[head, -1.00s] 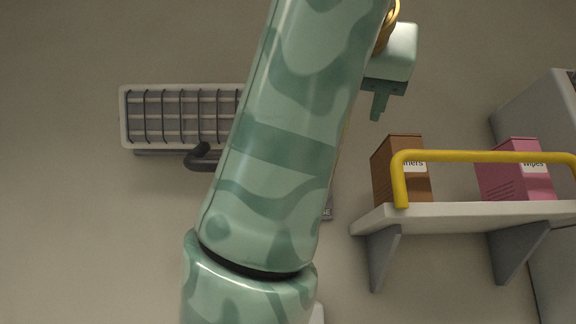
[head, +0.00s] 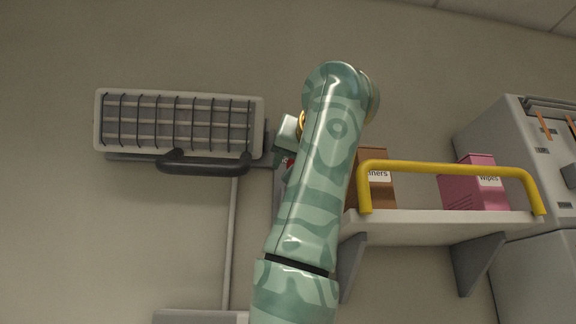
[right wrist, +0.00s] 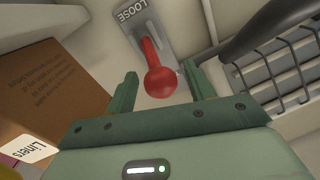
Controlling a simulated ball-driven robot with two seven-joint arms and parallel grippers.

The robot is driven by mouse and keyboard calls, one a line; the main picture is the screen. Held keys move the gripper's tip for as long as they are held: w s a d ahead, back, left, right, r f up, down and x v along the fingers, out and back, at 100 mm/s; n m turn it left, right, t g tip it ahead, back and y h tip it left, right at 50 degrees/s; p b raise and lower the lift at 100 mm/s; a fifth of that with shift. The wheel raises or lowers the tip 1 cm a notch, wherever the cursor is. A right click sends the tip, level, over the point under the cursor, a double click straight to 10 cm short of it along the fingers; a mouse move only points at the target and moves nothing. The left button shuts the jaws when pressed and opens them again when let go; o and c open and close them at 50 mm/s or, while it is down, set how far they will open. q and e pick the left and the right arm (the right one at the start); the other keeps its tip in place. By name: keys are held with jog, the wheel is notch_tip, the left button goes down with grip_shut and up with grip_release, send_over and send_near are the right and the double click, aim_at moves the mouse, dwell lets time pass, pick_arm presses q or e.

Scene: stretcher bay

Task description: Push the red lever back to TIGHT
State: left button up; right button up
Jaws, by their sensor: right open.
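The red lever (right wrist: 162,82) shows in the right wrist view as a round red knob on a short red stem. The stem rises from a grey plate (right wrist: 148,22) at the end marked LOOSE; no TIGHT mark is visible. My right gripper (right wrist: 160,75) is open, its two fingers on either side of the knob. I cannot tell whether either finger touches it. In the head view my right arm hides most of the gripper and plate; only a small bit of red (head: 287,162) shows beside the arm. My left gripper is not in view.
A wire-caged wall unit (head: 180,95) with a dark handle (head: 205,168) is left of my arm. On the right, a shelf (head: 440,222) with a yellow rail (head: 440,168) holds a brown Liners box (head: 377,190) and a pink Wipes box (head: 470,192). A grey cabinet (head: 490,140) stands beyond.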

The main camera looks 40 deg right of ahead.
jog(key=shift+p+x, duration=0.3)
jog(key=shift+x, duration=0.9)
grip_shut()
jog(key=shift+r, duration=0.3)
grip_release()
jog(key=shift+w, duration=0.1)
jog(key=b+v, duration=0.4)
jog(key=v, duration=1.2)
